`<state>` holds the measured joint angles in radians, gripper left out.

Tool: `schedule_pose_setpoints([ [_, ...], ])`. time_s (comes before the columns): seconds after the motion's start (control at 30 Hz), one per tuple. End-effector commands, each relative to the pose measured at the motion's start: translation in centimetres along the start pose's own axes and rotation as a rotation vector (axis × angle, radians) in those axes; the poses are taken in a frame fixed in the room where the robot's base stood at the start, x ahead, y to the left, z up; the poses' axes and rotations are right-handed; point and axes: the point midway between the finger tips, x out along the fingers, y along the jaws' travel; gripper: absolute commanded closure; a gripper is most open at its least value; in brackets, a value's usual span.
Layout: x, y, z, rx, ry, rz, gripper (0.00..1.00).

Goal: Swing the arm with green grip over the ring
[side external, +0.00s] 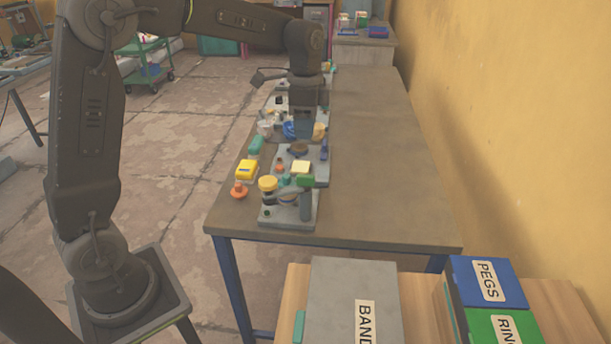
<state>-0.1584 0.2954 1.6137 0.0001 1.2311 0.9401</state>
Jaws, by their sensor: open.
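The green grip (306,181) shows at the near end of the row of fixtures on the table, at the top of a grey upright part (305,206). This stands on the right side of a light grey base plate (292,222). A small dark round part (288,198) sits left of the upright; I cannot tell for certain whether it is the ring. My gripper (303,132) points down over the farther fixtures, well beyond the green grip. It is open; its fingertips are small and hard to make out among the parts there.
A yellow-capped part (267,184), a yellow box (246,169), an orange knob (239,190) and a teal block (256,145) crowd the left side. The table's right half (385,170) is clear. Labelled boxes (350,290) stand in front of the table.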

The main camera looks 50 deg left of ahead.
Motion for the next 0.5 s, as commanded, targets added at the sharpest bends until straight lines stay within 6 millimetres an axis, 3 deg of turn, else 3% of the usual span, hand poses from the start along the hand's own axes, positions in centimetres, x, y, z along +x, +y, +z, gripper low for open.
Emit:
schedule_pose_setpoints([
  [0.17, 1.6, -0.1, 0.0, 0.006, -0.004, 0.006, 0.60],
  [0.5, 8.3, 0.0, 0.0, 0.004, -0.005, 0.006, 0.60],
])
